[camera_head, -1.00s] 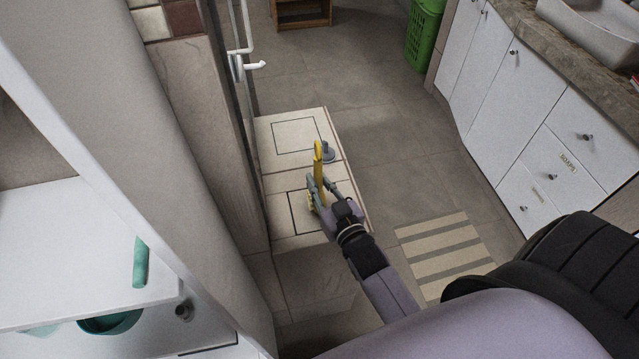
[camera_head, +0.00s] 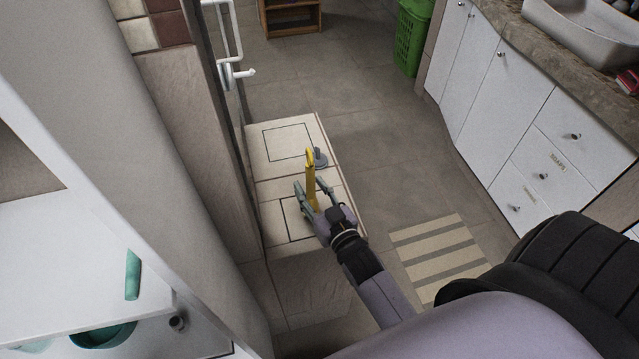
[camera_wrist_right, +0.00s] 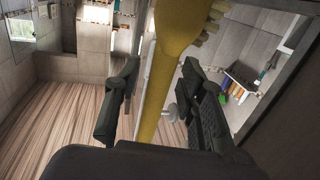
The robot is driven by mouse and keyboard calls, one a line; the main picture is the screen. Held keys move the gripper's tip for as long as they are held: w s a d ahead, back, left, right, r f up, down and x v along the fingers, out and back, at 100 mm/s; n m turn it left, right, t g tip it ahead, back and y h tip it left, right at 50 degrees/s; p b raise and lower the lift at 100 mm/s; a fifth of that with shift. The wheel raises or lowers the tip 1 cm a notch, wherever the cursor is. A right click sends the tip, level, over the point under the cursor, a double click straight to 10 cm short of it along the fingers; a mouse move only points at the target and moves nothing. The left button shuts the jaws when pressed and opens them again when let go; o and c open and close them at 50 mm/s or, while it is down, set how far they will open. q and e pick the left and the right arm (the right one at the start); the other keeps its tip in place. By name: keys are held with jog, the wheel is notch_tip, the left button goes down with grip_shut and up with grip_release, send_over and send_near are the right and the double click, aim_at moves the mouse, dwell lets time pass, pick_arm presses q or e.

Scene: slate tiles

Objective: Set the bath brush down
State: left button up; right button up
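The yellow bath brush (camera_head: 310,167) is at the tiled ledge (camera_head: 281,180), its upper part rising beyond my right gripper. My right gripper (camera_head: 314,190) is over the near part of the ledge with its fingers spread. In the right wrist view the brush (camera_wrist_right: 176,32) passes between the fingers of the right gripper (camera_wrist_right: 158,95), with a visible gap on each side. Its bristles show at the top right there. The brush's lower end is hidden by the gripper, so I cannot tell how it rests. My left gripper is not in view.
A wall (camera_head: 200,140) with a white rail (camera_head: 236,72) borders the ledge on the left. White cabinets (camera_head: 490,90) stand at right. The floor between is clear, with a striped mat (camera_head: 435,252).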

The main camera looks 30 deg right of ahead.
jog(key=s+b, duration=0.1)
jog(key=s, duration=1.1)
jog(key=shift+a+r, duration=0.25)
jog(key=shift+r, duration=0.1)
jog(key=shift+w, duration=0.1)
